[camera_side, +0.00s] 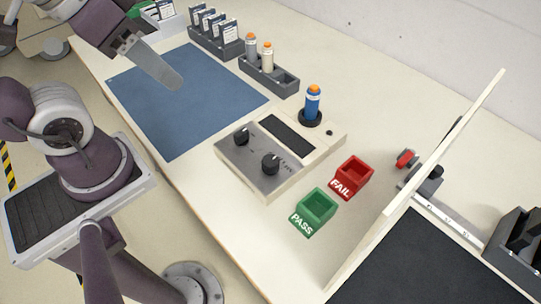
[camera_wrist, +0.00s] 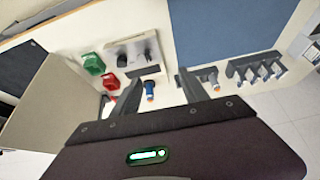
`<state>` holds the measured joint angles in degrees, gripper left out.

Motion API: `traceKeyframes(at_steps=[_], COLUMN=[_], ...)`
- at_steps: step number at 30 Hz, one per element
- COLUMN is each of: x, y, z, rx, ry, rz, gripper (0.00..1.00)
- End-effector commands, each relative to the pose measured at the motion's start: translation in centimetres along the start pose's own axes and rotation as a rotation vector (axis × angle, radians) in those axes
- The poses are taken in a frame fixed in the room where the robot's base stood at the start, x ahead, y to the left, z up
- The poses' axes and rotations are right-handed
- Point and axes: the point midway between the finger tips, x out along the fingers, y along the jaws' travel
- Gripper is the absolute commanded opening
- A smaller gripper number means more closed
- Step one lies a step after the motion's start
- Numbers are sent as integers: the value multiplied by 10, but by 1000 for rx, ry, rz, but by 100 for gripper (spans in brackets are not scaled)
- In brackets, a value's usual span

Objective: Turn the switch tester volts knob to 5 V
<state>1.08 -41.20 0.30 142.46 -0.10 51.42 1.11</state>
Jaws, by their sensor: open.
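The switch tester (camera_side: 232,155) is a cream box with a grey sloped panel and a dark display window, on the bench in the side view. It also shows in the wrist view (camera_wrist: 115,48). Two black knobs stand on its panel, a left knob (camera_side: 242,138) and a right knob (camera_side: 270,163) with small marks around it. The marks are too small to read, so I cannot tell which is volts or its setting. My gripper (camera_side: 172,80) is above the blue mat, well apart from the tester. In the wrist view my gripper (camera_wrist: 160,75) is open and empty.
A blue-and-orange cylinder (camera_side: 313,103) stands in a black holder behind the tester. A red FAIL bin (camera_side: 354,178) and a green PASS bin (camera_side: 314,212) sit to its right. An upright board (camera_side: 430,160) stands farther right. The blue mat (camera_side: 190,105) is clear.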

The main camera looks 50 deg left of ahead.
Motion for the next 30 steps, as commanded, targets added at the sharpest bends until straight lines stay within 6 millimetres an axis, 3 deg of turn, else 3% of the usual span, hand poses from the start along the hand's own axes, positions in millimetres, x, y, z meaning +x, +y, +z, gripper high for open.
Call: traceKeyframes(at_steps=[4, 7, 12, 14, 24, 30], x=[25, 61, 122, 135, 187, 208], y=[28, 61, 110, 121, 128, 128], z=[-32, -51, -54, -51, -26, -16], rx=[257, 495, 813, 879, 933, 931], ry=[-144, -258, -393, -418, -445, -440], rz=[95, 160, 216, 224, 229, 229], gripper=[52, 52, 52, 52, 52, 52])
